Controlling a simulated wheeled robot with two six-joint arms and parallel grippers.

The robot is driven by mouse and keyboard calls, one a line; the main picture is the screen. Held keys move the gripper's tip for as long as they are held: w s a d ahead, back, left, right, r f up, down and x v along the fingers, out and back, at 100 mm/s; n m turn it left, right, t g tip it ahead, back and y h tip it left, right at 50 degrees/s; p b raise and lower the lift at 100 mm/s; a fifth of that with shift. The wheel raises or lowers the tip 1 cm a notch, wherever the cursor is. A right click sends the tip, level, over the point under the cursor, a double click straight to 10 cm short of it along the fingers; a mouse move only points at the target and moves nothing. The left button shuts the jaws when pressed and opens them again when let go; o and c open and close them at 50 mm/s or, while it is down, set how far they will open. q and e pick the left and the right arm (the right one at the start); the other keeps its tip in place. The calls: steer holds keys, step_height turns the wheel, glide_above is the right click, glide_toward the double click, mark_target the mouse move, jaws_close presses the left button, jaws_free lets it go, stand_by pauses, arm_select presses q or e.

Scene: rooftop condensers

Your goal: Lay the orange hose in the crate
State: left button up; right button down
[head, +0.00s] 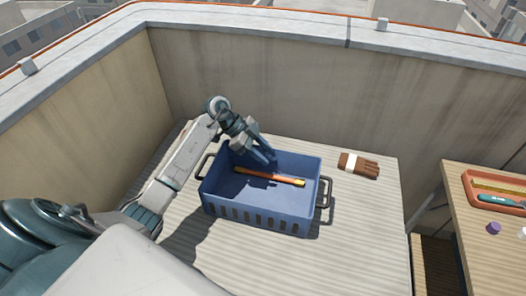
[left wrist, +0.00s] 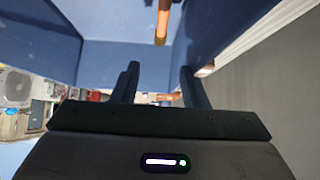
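The orange hose (head: 270,177) lies inside the blue crate (head: 258,219), stretched across its floor, with a yellowish end to the right. Its left part passes close to my left gripper. My left gripper (head: 264,158) reaches down into the crate near the back left. In the left wrist view its two dark fingers (left wrist: 158,82) stand apart with nothing gripped between them. The hose's end (left wrist: 161,28) shows beyond the fingertips there, apart from them, with blue crate walls around. My right gripper is not in view.
The crate stands on a ribbed light surface, with dark handles at both ends. A brown brush-like item (head: 358,164) lies to its right. A wooden table (head: 490,245) at the right bears an orange tray (head: 470,186) and a purple piece (head: 494,228). A parapet wall (head: 300,85) rises behind.

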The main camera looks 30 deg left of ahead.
arm_select(q)
steer(key=b+v, duration=0.1)
steer(key=v, duration=0.9)
steer(key=shift+a+r+b, duration=0.25)
steer(key=shift+a+b, duration=0.05)
steer(key=shift+b, duration=0.1)
